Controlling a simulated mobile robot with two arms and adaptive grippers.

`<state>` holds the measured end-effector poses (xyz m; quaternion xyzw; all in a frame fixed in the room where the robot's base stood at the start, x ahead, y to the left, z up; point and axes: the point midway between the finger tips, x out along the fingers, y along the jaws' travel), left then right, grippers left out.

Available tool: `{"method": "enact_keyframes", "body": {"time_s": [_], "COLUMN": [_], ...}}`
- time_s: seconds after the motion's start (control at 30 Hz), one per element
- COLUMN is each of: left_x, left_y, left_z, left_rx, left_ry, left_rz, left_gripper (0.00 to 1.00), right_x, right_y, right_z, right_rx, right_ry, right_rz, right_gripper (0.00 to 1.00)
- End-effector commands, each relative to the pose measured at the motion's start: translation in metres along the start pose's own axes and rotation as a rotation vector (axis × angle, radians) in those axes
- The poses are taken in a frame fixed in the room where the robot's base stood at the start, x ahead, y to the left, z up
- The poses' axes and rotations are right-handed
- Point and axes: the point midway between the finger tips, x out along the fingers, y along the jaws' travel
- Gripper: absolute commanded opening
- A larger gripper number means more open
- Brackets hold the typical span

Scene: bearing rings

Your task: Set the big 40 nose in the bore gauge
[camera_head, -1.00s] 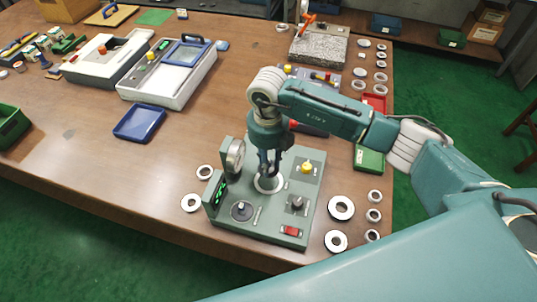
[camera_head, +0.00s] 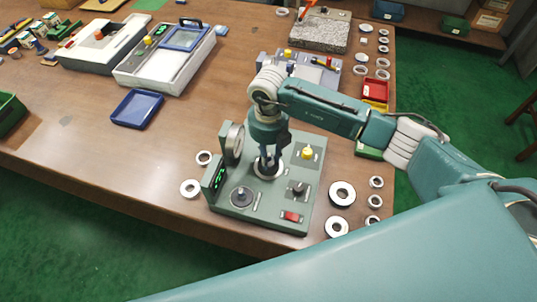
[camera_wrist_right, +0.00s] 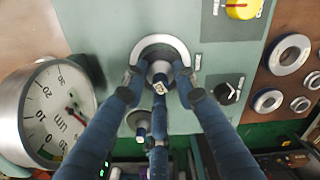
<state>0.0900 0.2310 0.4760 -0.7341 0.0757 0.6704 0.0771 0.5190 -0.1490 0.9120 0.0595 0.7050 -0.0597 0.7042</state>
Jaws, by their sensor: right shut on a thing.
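The bore gauge is a grey-green base (camera_head: 264,217) with a round dial (camera_head: 234,145) at its left, standing near the table's front edge. The dial also shows in the wrist view (camera_wrist_right: 42,112). My right gripper (camera_head: 268,163) points down over the middle of the base. In the wrist view its fingers (camera_wrist_right: 159,78) are closed around a small metal nose (camera_wrist_right: 160,87) at the centre of a pale ring (camera_wrist_right: 163,42). The fingers hide part of the nose, so I cannot tell whether it is fully seated. My left gripper is not in view.
The base carries a yellow knob (camera_head: 308,153), a dark knob (camera_head: 299,188), a black disc with a post (camera_head: 241,196) and a red switch (camera_head: 291,216). Loose rings (camera_head: 342,194) lie right of it, others (camera_head: 190,188) left. A blue tray (camera_head: 137,109) lies farther back.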

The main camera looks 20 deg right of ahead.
Motion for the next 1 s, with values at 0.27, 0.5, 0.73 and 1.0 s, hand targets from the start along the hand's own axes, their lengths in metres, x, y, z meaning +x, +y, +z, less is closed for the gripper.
{"method": "enact_keyframes", "body": {"time_s": [0.27, 0.5, 0.73, 1.0], "left_x": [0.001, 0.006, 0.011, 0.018], "left_y": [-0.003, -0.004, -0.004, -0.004], "left_z": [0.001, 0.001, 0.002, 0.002], "left_rx": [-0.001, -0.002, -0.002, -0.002], "left_ry": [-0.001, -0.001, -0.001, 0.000], "left_rz": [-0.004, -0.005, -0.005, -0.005], "left_gripper": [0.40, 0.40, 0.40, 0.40], "right_x": [0.000, 0.006, 0.013, 0.021], "right_y": [0.000, 0.000, 0.000, 0.000], "right_z": [0.001, 0.001, 0.001, 0.001], "right_rx": [0.000, 0.000, 0.000, 0.000], "right_ry": [-0.002, -0.002, -0.002, -0.001], "right_rz": [0.001, 0.001, 0.001, 0.000], "right_gripper": [0.00, 0.00, 0.00, 0.00]}}
